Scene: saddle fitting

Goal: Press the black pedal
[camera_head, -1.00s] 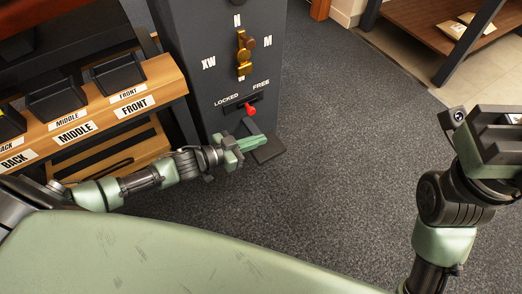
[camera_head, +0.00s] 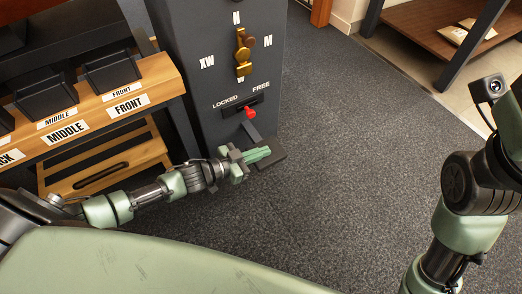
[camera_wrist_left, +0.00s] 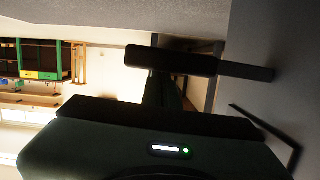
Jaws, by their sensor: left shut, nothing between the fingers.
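The black pedal (camera_head: 273,150) sticks out low from the front of the dark grey post (camera_head: 205,40). My left gripper (camera_head: 262,154) is shut and empty, with its green fingers lying across the pedal in the head view and hiding part of it. I cannot tell whether they touch it. In the left wrist view a dark bar (camera_wrist_left: 180,60), apparently the pedal, crosses beyond the gripper's dark body. My right gripper (camera_head: 513,130) is cut off by the right edge, and its fingers cannot be made out.
A red knob (camera_head: 250,112) sits in the slot marked LOCKED and FREE above the pedal. A brass dial (camera_head: 243,52) is higher up. A wooden rack (camera_head: 80,120) with labelled black bins stands left of the post. The carpet to the right is clear; a shelf (camera_head: 440,35) stands behind.

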